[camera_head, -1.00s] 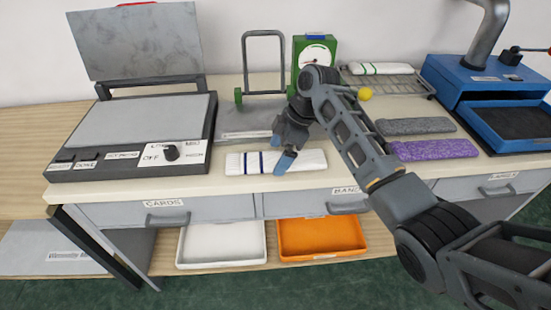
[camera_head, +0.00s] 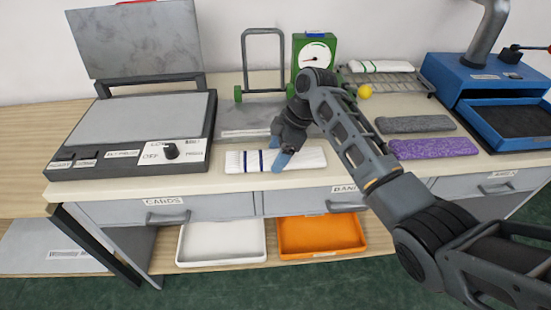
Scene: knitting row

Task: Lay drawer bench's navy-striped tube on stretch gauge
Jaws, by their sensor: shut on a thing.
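The navy-striped tube (camera_head: 305,157) is a white, flat knitted piece with navy bands near its left part. It lies at the front of the drawer bench (camera_head: 350,181). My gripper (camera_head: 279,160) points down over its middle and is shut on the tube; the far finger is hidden. The tube looks level, and I cannot tell whether it is clear of the bench top. The stretch gauge, with its green dial (camera_head: 315,54), metal frame (camera_head: 265,62) and grey base plate (camera_head: 245,132), stands just behind. The arm hides part of it.
A press (camera_head: 140,120) with a raised lid stands left. A grey tube (camera_head: 415,124) and a purple tube (camera_head: 432,148) lie right of my arm. A wire rack (camera_head: 400,82) holds a green-striped white tube (camera_head: 380,67). A blue machine (camera_head: 490,80) stands far right.

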